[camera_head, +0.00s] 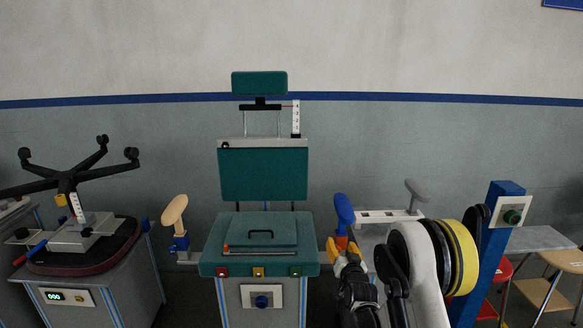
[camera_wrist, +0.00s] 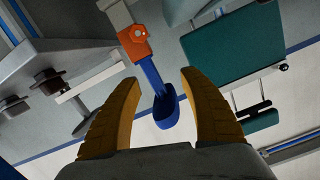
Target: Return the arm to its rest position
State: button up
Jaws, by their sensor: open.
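My gripper (camera_head: 342,246) has yellow fingers and is at the front right of the green chair (camera_head: 263,178) in the head view. In the wrist view, my gripper (camera_wrist: 158,78) is open, with its fingers spread wide. The chair's blue armrest (camera_head: 344,208) on an orange block stands just above the fingers in the head view. In the wrist view the blue armrest (camera_wrist: 166,108) shows between the fingers, with the orange block (camera_wrist: 132,42) beyond. The fingers do not look closed on it; I cannot tell whether they touch it. My white and black arm fills the lower right.
A beige armrest (camera_head: 175,210) stands left of the chair. An upturned black chair base (camera_head: 66,180) rests on the left bench. A blue post (camera_head: 497,235) stands right.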

jog(key=s+r+n+g, duration=0.2)
jog(key=s+r+g, duration=0.3)
jog(key=s+r, duration=1.3)
jog(key=s+f+g, duration=0.1)
jog(key=s+g, duration=0.1)
jog(key=s, duration=1.2)
jog(key=s+f+n+g, duration=0.1)
jog(key=s+f+g, duration=0.1)
jog(key=s, duration=1.2)
jog(key=shift+s+d+f+g, duration=0.2)
jog(key=shift+s+g, duration=0.1)
jog(key=shift+s, duration=0.05)
